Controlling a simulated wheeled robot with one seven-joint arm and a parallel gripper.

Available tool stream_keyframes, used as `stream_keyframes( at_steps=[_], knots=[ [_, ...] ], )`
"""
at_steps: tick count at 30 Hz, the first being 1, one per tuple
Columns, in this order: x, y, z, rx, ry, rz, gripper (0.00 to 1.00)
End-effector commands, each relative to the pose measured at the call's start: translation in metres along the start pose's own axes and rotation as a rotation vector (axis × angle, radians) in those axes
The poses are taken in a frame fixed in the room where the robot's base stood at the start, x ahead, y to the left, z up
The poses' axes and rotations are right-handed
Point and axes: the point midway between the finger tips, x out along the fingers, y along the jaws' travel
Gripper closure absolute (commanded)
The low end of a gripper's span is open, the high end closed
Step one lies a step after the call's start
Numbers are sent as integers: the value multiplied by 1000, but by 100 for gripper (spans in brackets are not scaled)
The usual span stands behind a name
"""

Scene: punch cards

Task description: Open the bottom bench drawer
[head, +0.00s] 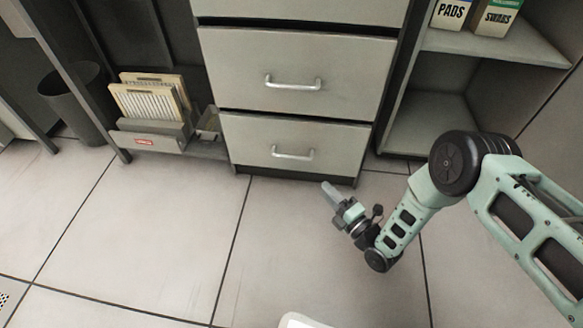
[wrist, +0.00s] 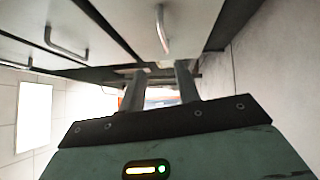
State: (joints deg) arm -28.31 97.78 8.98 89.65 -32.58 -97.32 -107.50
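The bottom drawer (head: 250,135) of the grey bench unit is closed, its front flush with the drawer above. Its silver bar handle (head: 293,154) is in plain view. My gripper (head: 331,190) is low over the floor, in front and to the right of that handle, apart from it. In the wrist view my two fingers (wrist: 160,84) stand apart with nothing between them. A handle near the top of the wrist view, which looks like the bottom one (wrist: 162,28), lies beyond the fingertips. Another handle (wrist: 66,42) shows further left.
The middle drawer (head: 350,75) above is closed. An open shelf unit (head: 435,125) stands to the right. A card tray (head: 150,137) and a dark bin (head: 80,105) are to the left. The tiled floor (head: 140,230) in front is clear.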

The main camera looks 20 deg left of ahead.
Motion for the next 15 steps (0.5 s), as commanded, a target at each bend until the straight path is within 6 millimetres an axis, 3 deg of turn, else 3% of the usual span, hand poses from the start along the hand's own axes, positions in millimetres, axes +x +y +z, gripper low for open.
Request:
stream_keyframes(
  at_steps=[1,7,15],
  knots=[
    [-6,-13,-4,-15,-1,16,68],
    [-5,-17,-6,-41,-2,44,68],
    [41,-17,-7,-39,-2,46,68]
  ],
)
